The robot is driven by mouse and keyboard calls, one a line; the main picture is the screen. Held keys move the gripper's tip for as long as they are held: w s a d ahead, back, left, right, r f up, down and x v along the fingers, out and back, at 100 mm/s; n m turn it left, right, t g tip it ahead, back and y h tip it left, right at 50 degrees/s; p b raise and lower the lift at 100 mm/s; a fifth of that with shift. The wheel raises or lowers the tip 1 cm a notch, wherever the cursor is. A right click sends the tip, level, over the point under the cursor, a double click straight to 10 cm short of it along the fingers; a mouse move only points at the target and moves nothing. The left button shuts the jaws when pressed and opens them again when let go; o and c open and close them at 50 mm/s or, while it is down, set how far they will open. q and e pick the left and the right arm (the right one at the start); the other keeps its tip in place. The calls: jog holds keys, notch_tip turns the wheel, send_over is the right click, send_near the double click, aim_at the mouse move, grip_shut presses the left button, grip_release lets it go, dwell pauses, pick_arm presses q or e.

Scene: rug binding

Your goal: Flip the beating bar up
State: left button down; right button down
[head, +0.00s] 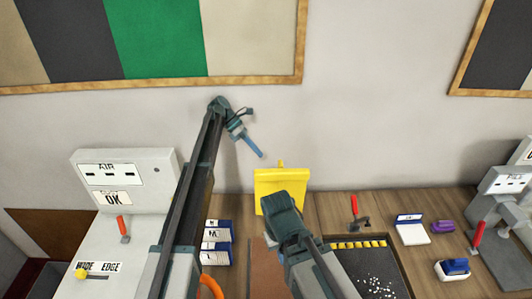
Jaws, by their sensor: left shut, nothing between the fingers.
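My left gripper (256,150) is up against the pale wall background with its blue fingers pointing down and right. It is shut and holds nothing. Below it, a bright yellow upright panel (265,190) with a small knob on top stands at the back of the wooden bench, apart from the gripper. I cannot tell which yellow part is the beating bar. My right arm covers the panel's lower right and part of the tray; its gripper is not visible.
A grey machine (125,180) with a red lever stands at left, another grey machine (505,200) at right. Blue-white boxes (216,245) sit on the bench. A red-handled tool (355,210), a white box (411,232) and a purple item (442,227) lie right of the panel.

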pick_arm(q)
jog(key=p+v, duration=0.1)
jog(key=v, duration=0.2)
jog(key=shift+s+a+r+p, duration=0.25)
jog(key=shift+a+p, duration=0.05)
jog(key=shift+p, duration=0.1)
